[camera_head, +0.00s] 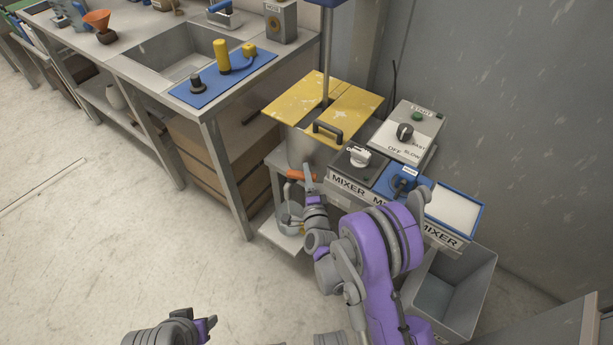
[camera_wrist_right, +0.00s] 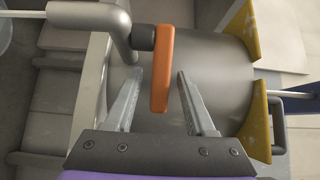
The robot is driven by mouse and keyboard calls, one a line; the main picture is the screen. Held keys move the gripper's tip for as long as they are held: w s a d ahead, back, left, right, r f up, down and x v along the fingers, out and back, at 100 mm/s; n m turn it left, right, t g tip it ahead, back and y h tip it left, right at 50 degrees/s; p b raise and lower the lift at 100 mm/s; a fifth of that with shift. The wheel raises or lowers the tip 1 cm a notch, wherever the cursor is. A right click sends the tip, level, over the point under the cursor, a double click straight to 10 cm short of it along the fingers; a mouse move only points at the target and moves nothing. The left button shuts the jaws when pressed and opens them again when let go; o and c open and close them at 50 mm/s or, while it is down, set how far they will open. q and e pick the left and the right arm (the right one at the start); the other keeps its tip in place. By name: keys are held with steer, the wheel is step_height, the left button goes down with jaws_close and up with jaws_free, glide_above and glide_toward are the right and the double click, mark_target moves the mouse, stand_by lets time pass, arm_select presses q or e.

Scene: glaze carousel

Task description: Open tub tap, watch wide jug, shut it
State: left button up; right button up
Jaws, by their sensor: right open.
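The grey metal tub (camera_head: 300,150) stands under a split yellow lid (camera_head: 350,106) with a dark handle. Its tap has an orange handle (camera_head: 297,175), which also shows in the right wrist view (camera_wrist_right: 161,70). My right gripper (camera_head: 309,180) is open at the tap; in the wrist view its fingers (camera_wrist_right: 160,75) stand on either side of the orange handle, with gaps. The jug (camera_head: 289,214) is on the low shelf below the tap, partly hidden by my right arm; its fill level cannot be told. My left gripper (camera_head: 205,324) is low in the head view, away from the tub; its opening is unclear.
Mixer control boxes with a white knob (camera_head: 359,156) and a blue knob (camera_head: 404,179) stand right of the tub. A grey bin (camera_head: 470,300) is below them. A bench with a sink (camera_head: 180,55) stands left. The floor at left is mostly clear.

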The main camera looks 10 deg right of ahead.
steer(key=s, duration=0.7)
steer(key=shift+s+a+p, duration=0.15)
steer(key=shift+s+p, duration=0.1)
steer(key=shift+p, duration=0.05)
